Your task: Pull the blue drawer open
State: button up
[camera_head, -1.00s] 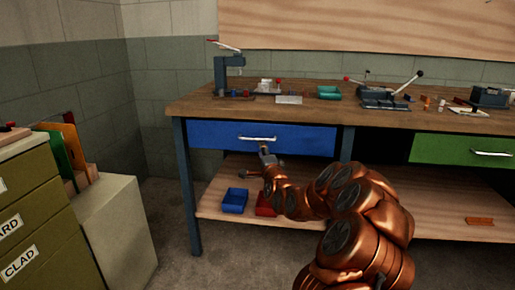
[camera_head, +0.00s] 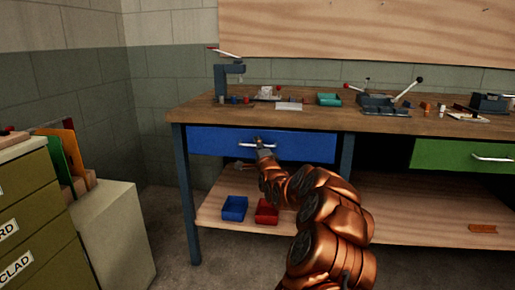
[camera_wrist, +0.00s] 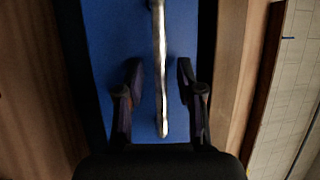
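The blue drawer (camera_head: 216,140) is in the left part of the workbench, under its top, and looks closed. Its silver bar handle (camera_head: 245,144) runs across the front. My gripper (camera_head: 259,142) is at the handle, near its middle. In the wrist view the blue front (camera_wrist: 108,45) fills the middle and the handle (camera_wrist: 159,70) runs lengthwise between the two fingers of my gripper (camera_wrist: 159,80). The fingers are apart, with a gap on each side of the handle. My gripper and arm hide part of the drawer front in the head view.
The wooden workbench top (camera_head: 300,117) carries tools. A green drawer (camera_head: 435,154) is at right. Below, a wooden shelf (camera_head: 400,215) holds a blue bin (camera_head: 234,208) and a red bin (camera_head: 266,212). Olive cabinets (camera_head: 35,215) stand at left, with open floor between.

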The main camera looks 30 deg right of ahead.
jog(key=shift+w, duration=0.1)
grip_shut()
dwell(0.4)
dwell(0.3)
